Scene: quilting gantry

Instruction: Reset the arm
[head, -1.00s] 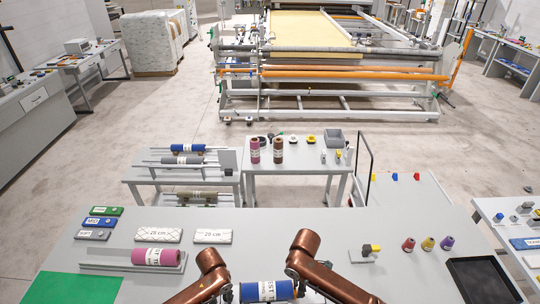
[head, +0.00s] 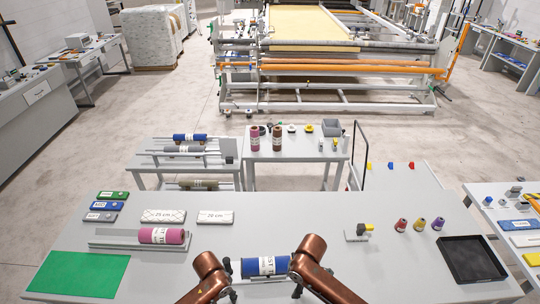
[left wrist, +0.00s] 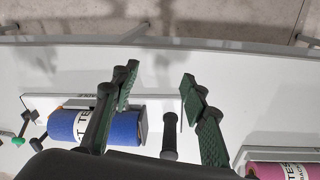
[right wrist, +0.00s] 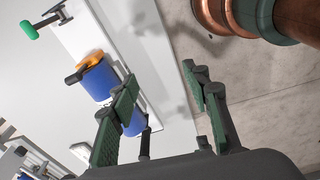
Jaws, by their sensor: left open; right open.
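The blue roll (head: 266,266) with a white label lies on its side near the front of the table, between my two arms. It also shows in the left wrist view (left wrist: 125,128) and the right wrist view (right wrist: 97,84). My left gripper (left wrist: 158,88) is open, with nothing between its fingers; the roll lies left of and below the gap there. My right gripper (right wrist: 162,88) is open and empty; one finger overlaps the roll in its view. In the head view the copper arm links partly hide both grippers. I cannot tell whether any finger touches the roll.
A pink roll (head: 161,236) lies on a grey holder at the left. A green mat (head: 78,272) is at front left, and a black tray (head: 472,260) at the right. Several small cones (head: 420,225) stand near the tray.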

